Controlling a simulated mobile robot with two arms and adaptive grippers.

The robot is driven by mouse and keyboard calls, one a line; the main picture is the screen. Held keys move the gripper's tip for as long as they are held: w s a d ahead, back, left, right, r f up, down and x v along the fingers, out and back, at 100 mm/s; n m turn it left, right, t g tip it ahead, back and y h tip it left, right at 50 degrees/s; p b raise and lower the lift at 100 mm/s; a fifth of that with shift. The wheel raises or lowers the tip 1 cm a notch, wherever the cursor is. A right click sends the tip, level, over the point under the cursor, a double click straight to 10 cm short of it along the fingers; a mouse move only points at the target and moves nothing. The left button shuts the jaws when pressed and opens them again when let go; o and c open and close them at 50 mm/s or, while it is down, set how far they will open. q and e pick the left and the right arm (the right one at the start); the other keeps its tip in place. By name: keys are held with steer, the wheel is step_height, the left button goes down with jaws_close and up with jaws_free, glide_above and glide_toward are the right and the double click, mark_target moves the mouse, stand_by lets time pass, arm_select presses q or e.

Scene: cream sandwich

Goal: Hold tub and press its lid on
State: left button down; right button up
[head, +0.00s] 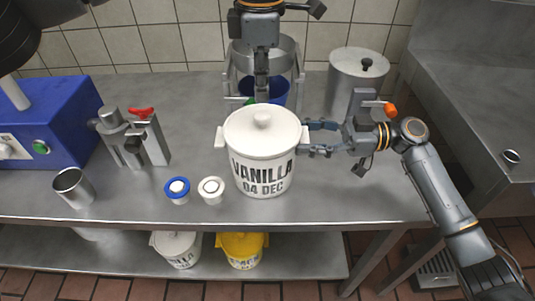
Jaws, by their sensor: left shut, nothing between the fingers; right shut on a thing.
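The white tub (262,178) marked "VANILLA 04 DEC" stands upright on the steel table. Its white lid (240,128) with a round knob sits on top of it; I cannot tell whether the rim is fully seated. My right gripper (308,138) comes in from the right and is shut on the tub at its upper right side, hiding the handle there. My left gripper (262,94) is shut and empty, pointing down above or just behind the lid knob. I cannot tell whether it touches the lid.
A blue machine (60,125), a clamp-like device with a red handle (141,113) and a metal cup (74,187) are at left. Two small cups (177,190) (211,190) stand beside the tub. A framed pot (283,48) and lidded canister (358,68) stand behind.

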arm_select(q)
steer(key=shift+r, duration=1.7)
arm_select(e)
steer(key=o, duration=1.5)
steer(key=shift+c, duration=0.2)
